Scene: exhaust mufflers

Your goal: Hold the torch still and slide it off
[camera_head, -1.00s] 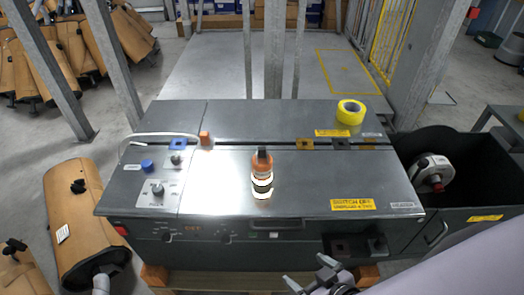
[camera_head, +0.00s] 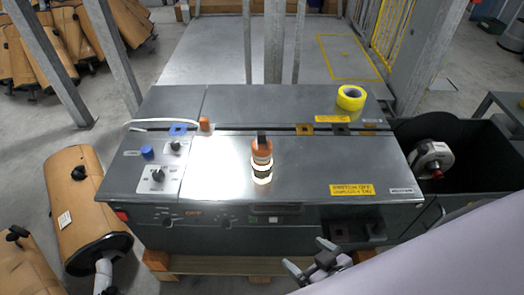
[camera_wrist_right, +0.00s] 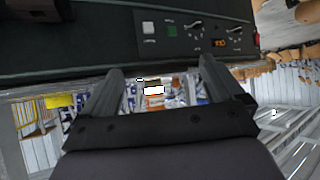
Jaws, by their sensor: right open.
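The torch (camera_head: 262,150), an orange body with a black top and a brightly glowing lower end, stands upright on the grey metal top of the machine (camera_head: 310,160). It throws a bright glare on the metal. My right gripper (camera_head: 308,257) is in front of the machine's front face, at the bottom of the head view, apart from the torch. Its two fingers are spread and empty, as the right wrist view also shows (camera_wrist_right: 160,68). The torch is not seen in the wrist view. My left gripper is not in view.
A yellow tape roll (camera_head: 351,97) lies at the back right of the top. A blue knob (camera_head: 147,152) and a control plate (camera_head: 160,178) are at the left. A black bin (camera_head: 470,190) adjoins the right side. A brown muffler (camera_head: 85,205) lies left of the machine. Posts (camera_head: 273,45) rise behind.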

